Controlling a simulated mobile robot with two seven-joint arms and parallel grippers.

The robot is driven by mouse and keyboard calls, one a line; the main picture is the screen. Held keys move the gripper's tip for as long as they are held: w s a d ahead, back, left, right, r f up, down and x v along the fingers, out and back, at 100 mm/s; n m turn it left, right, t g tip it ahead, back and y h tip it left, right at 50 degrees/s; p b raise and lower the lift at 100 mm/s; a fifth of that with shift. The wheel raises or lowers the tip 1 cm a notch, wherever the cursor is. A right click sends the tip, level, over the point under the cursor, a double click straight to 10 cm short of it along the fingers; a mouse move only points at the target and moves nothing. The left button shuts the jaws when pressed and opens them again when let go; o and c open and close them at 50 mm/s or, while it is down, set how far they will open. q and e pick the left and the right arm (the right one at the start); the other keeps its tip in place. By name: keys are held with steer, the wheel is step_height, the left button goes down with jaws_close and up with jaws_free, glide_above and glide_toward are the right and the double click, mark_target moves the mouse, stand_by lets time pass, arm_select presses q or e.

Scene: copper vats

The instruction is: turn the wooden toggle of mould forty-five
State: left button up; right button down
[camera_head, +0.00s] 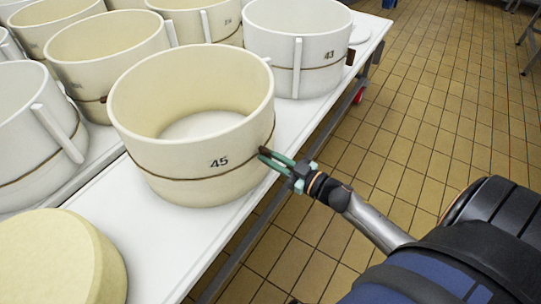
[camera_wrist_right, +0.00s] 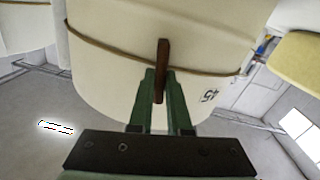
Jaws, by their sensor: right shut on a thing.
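Mould 45 (camera_head: 190,160) is a cream, open-topped round tub with the number 45 on its side and a brown cord around it. It stands on the white table and also fills much of the right wrist view (camera_wrist_right: 110,85). Its wooden toggle (camera_wrist_right: 163,60) is a dark brown stick lying across the cord, upright in the right wrist view. My right gripper (camera_head: 266,155) reaches the mould's right side. Its green fingers (camera_wrist_right: 160,85) are shut on the toggle's lower part. The toggle is mostly hidden by the fingers in the head view. My left gripper is not in view.
Mould 41 (camera_head: 325,75) stands behind on the same white table (camera_head: 160,240). Several other moulds crowd the left and back. A pale round cheese-like block (camera_head: 60,255) is at the front left. The tiled floor (camera_head: 430,90) to the right is mostly clear.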

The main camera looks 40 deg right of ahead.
steer(key=n, duration=1.2)
steer(key=shift+s+a+f, duration=0.1)
steer(key=shift+a+f, duration=0.2)
steer(key=shift+f, duration=0.05)
steer(key=shift+n+b, duration=0.4)
steer(key=shift+n, duration=1.7)
steer(key=c, duration=0.9)
jaws_free()
steer(key=shift+o, duration=0.2)
steer(key=v, duration=1.2)
steer(key=shift+s+p, duration=0.25)
steer(key=shift+p, duration=0.05)
